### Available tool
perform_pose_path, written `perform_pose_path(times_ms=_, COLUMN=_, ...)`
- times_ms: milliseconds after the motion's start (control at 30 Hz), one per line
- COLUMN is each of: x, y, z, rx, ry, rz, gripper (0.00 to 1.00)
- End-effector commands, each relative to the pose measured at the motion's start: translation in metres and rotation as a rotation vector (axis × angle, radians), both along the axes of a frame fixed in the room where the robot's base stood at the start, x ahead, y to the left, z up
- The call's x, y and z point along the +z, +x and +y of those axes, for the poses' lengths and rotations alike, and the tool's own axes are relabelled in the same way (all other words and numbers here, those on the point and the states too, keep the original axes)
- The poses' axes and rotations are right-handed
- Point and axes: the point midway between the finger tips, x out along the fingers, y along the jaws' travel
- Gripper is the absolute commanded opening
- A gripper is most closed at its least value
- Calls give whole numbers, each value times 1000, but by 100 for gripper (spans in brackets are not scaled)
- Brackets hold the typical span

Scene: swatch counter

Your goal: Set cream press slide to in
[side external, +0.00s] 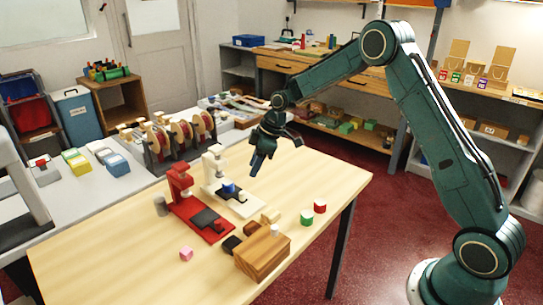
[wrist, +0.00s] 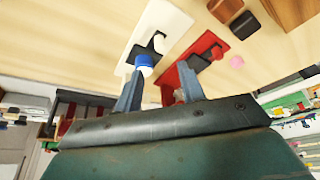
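The cream press (side external: 214,163) stands on the wooden table, its pale base plate (side external: 248,210) stretching toward the front right. A dark slide (side external: 239,198) lies on that plate, in front of the press column. A blue round piece (side external: 229,187) sits by the slide's inner end, under the press head; it also shows in the wrist view (wrist: 144,62). I cannot tell exactly how far the slide is in. My gripper (side external: 257,166) hangs above and to the right of the cream press, apart from it. In the wrist view its fingers (wrist: 160,92) are spread with nothing held between them.
A red press (side external: 180,183) with a dark slide (side external: 207,217) stands left of the cream one. A wooden block (side external: 258,258), small blocks, a green piece (side external: 307,218) and a pink piece (side external: 186,254) lie in front. The table's right end is clear.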

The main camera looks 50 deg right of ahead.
Motion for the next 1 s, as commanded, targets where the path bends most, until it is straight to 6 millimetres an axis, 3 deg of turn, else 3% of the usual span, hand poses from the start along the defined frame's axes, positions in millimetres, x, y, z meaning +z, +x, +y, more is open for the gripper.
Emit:
perform_pose_path(times_ms=500, x=-73, y=21, z=21, rx=0, ry=-1, rz=1, gripper=40)
perform_pose_path(times_ms=733, x=-91, y=26, z=26, rx=0, ry=-1, rz=1, gripper=40)
perform_pose_path(times_ms=1000, x=-95, y=28, z=27, rx=-1, ry=-1, rz=-1, gripper=40)
